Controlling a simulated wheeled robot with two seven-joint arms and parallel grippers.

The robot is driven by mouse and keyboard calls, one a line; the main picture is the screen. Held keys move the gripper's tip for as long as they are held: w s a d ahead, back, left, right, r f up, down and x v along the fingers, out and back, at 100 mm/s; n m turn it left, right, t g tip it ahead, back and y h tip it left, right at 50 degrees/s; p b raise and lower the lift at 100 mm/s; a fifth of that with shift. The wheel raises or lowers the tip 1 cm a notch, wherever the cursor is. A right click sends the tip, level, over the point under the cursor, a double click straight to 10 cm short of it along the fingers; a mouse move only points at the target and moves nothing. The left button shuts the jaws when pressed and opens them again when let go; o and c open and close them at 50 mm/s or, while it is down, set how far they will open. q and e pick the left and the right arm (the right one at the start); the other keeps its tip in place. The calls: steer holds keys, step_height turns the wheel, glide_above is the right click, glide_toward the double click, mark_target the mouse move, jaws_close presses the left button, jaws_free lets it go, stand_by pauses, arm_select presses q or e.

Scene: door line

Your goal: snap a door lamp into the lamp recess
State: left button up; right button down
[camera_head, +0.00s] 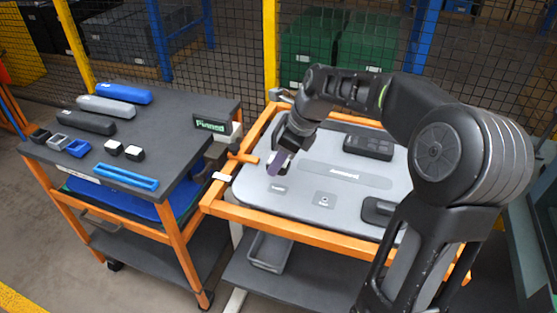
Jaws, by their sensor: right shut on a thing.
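My right gripper (281,161) is low over the left part of the grey door panel (300,210), pointing down. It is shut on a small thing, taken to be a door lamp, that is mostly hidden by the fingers. A pale spot and a purplish patch show at the fingertips. I cannot tell whether the held piece touches the panel. The lamp recess is not clearly visible; the gripper covers the panel there. Two small black-and-white blocks (123,150), like lamps, lie on the dark table (165,125). My left gripper is not in view.
The table also holds a blue handle (122,93), grey and black handles, small frames and a blue strip (127,177). An orange frame (290,221) borders the panel. Black pieces (368,145) sit at its right. A mesh fence stands behind. A bin (269,252) is below.

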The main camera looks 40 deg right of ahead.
mark_target(274, 188)
steer(key=shift+f+b, duration=2.3)
steer(key=shift+f, duration=0.35)
steer(key=shift+f, duration=0.4)
steer(key=shift+f, duration=0.45)
